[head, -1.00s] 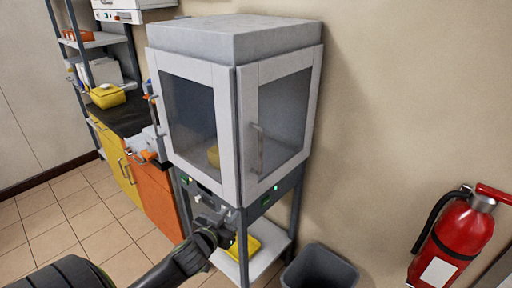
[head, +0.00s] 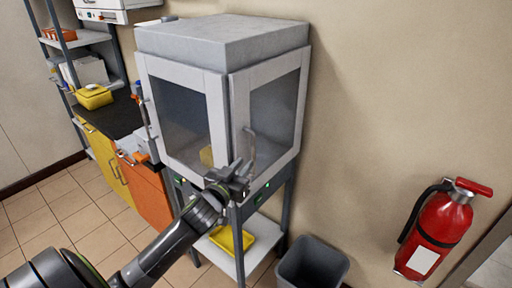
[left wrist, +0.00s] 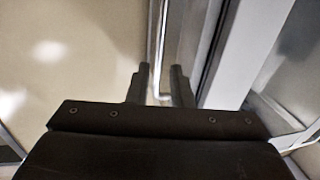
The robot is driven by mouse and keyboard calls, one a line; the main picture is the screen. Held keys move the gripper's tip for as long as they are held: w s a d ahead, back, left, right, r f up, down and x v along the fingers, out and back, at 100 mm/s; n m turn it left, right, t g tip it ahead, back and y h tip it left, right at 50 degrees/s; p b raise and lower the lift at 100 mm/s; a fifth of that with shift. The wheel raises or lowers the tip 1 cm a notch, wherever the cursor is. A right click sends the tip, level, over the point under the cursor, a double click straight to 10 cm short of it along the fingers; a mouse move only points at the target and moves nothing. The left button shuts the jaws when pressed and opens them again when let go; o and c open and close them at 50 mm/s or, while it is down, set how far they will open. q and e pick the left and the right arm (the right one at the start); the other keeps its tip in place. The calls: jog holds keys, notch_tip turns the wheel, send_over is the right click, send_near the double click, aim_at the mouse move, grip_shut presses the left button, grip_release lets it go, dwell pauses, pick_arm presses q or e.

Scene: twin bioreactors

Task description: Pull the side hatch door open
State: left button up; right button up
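The side hatch door (head: 276,117) is the white-framed glass panel on the right face of the grey-topped cabinet. It looks closed. Its vertical bar handle (head: 252,150) stands near the door's left edge. My left gripper (head: 240,176) is at the lower end of this handle. In the left wrist view, the two dark fingers of my left gripper (left wrist: 160,82) are spread apart. The handle (left wrist: 158,40) runs up the picture in line with the gap between them. I cannot tell whether the fingers touch it. My right gripper is out of view.
The cabinet's front door (head: 184,115) has its own handle at its left edge. A yellow tray (head: 232,238) lies on the shelf below. An orange cabinet (head: 146,190) is at left.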

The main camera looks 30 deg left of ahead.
aim_at(253, 154)
pick_arm(q)
jog(key=w, duration=0.2)
jog(key=w+p, duration=0.1)
jog(key=w, duration=0.2)
jog(key=w+a+p, duration=0.1)
jog(key=w, duration=0.2)
jog(key=shift+w, duration=0.35)
grip_shut()
